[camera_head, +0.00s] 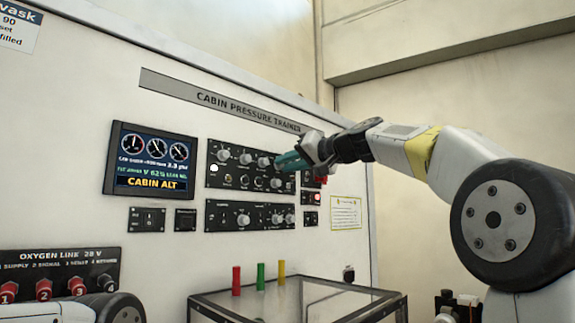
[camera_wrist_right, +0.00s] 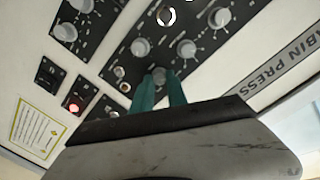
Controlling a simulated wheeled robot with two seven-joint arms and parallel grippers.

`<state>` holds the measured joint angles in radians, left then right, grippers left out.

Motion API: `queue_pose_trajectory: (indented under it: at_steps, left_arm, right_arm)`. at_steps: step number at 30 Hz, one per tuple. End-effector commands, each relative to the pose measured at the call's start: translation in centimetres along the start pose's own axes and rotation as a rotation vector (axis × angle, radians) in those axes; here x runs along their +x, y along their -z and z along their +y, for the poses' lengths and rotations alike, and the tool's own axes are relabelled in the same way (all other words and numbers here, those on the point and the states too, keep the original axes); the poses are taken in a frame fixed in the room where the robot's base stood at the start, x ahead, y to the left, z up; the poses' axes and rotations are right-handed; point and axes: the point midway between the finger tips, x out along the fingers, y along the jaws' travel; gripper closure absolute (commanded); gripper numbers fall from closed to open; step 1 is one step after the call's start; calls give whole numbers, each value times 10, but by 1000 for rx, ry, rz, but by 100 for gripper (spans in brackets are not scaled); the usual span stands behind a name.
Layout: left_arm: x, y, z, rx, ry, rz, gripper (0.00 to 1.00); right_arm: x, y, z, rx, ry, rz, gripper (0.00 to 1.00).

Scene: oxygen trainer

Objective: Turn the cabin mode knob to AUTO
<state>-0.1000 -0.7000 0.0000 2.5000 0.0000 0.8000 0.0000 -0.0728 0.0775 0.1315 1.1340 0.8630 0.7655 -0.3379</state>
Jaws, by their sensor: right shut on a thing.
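The upper black control panel (camera_head: 232,175) carries a row of grey round knobs, with smaller controls below. My right gripper (camera_head: 289,162) reaches its right end from the right. In the right wrist view, the teal fingers of my right gripper (camera_wrist_right: 161,88) are shut on a grey knob (camera_wrist_right: 160,76), the end one of the row nearest the title strip. The fingers hide this knob in the head view. Its pointer and labels are too small to read, so its setting and whether it is the cabin mode knob cannot be told. My left gripper is out of view.
A display (camera_head: 151,160) reading CABIN ALT is left of the panel. A lower knob panel (camera_head: 225,215) and small switch modules sit below. A neighbouring knob (camera_wrist_right: 187,48) is close to the fingers.

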Motion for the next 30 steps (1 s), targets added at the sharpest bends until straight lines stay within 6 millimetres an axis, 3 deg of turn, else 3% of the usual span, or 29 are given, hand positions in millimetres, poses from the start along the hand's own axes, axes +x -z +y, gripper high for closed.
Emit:
queue_pose_trajectory:
  at_steps: [23,24,27,30]
  left_arm:
    - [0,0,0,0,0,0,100]
    - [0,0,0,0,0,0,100]
    - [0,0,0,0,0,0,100]
    - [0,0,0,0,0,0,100]
  right_arm:
    - [0,-2,1,-105,-7,-1,100]
    - [0,-2,1,-105,-7,-1,78]
    - [0,-1,1,-105,-6,0,60]
    - [0,-1,1,-104,-6,1,60]
